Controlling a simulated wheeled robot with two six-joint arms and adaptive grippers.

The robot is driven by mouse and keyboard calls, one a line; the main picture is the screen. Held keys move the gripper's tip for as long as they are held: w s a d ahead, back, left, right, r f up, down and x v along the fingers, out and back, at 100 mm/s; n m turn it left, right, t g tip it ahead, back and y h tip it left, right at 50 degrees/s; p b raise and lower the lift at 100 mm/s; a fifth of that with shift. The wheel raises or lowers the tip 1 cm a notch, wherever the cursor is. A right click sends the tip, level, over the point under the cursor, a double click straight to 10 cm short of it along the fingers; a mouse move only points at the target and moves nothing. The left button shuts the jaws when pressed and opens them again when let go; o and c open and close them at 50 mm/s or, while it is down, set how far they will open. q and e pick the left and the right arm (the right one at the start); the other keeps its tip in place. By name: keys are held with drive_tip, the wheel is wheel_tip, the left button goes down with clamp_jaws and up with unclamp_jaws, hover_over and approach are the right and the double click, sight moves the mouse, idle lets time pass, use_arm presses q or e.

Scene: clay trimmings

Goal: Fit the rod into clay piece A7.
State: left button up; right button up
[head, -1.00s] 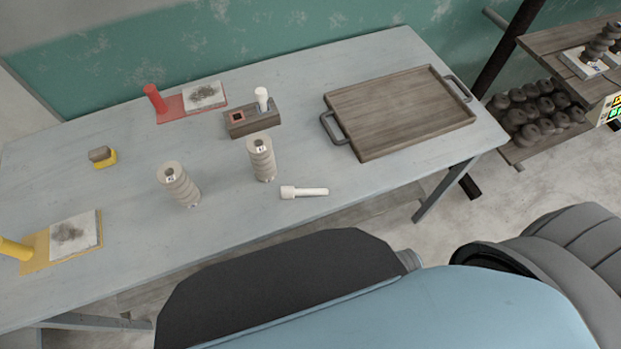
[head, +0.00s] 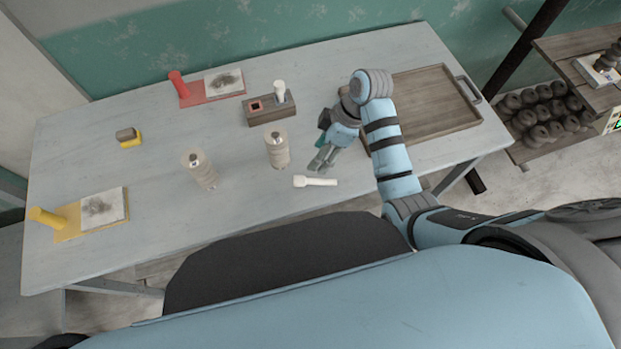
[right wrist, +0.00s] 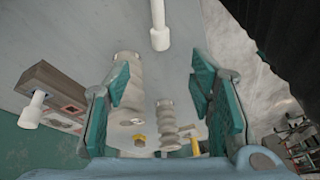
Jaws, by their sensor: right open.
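A white rod (head: 315,181) with a thicker end lies on the table near its front edge; it also shows in the right wrist view (right wrist: 159,30). Two ribbed grey clay pieces stand upright, one on the left (head: 199,171) and one on the right (head: 277,152). Their labels are too small to read, so I cannot tell which is A7. A second white rod (head: 279,87) stands upright in the wooden block (head: 269,113). My right gripper (head: 318,165) is open and empty, just above the lying rod and right of the right clay piece. My left gripper is not seen.
A wooden tray (head: 440,123) lies at the right, partly behind my right arm. A red board (head: 200,98) is at the back, a yellow board (head: 75,225) at the front left, and a sponge-like block (head: 128,136) at the left.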

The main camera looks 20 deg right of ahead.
sight(296, 178)
drive_tip(key=shift+n, duration=0.5)
drive_tip(key=x, duration=0.4)
drive_tip(key=b+x, duration=0.1)
drive_tip(key=x, duration=0.4)
drive_tip(key=a+b+x, duration=0.1)
drive_tip(key=x, duration=0.4)
drive_tip(key=shift+w+r, duration=0.2)
drive_tip(key=shift+r, duration=0.2)
clamp_jaws()
